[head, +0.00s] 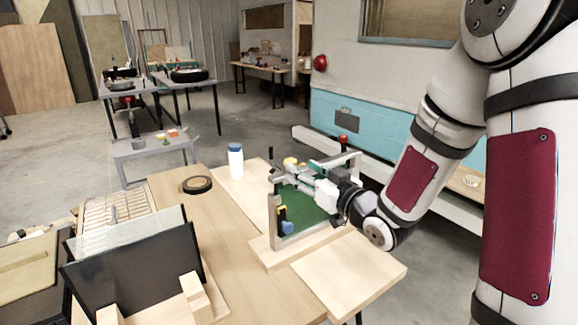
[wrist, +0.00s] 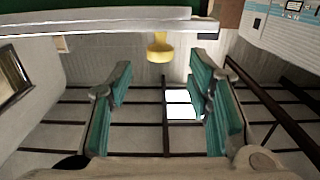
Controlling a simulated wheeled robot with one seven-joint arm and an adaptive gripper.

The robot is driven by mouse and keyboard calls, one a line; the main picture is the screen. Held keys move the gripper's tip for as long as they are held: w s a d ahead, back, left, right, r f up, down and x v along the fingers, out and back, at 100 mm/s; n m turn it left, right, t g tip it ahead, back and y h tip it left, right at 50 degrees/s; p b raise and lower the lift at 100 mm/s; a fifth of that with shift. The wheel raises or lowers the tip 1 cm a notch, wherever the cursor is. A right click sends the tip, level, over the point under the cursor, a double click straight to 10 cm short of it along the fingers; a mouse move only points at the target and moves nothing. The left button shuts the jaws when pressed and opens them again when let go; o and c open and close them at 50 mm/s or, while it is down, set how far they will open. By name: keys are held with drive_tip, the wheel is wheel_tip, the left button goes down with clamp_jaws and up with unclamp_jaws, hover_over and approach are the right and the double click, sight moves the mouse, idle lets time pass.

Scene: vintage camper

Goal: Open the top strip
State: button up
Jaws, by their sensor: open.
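A small upright frame with a green panel (head: 304,204) stands on a wooden base on the workbench. In the wrist view, a pale grey strip (wrist: 95,27) runs across the top, with a yellow knob (wrist: 160,46) on it. The yellow knob also shows near the frame's top in the head view (head: 290,162). My gripper (head: 304,175) is at the upper part of the frame. Its teal fingers (wrist: 160,82) are open and empty, apart from the knob, which appears beyond and between the fingertips. My gripper and wrist hide part of the frame in the head view.
A blue knob (head: 285,227) is low on the frame's left side. A white bottle with a blue cap (head: 236,162) and a black tape roll (head: 197,184) stand left of the frame. A dark panel (head: 135,268) leans at the front left. The bench between is clear.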

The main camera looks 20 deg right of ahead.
sight(294, 163)
drive_tip(key=x, duration=0.6)
drive_tip(key=shift+w+r, duration=0.1)
drive_tip(key=shift+w, duration=0.1)
clamp_jaws()
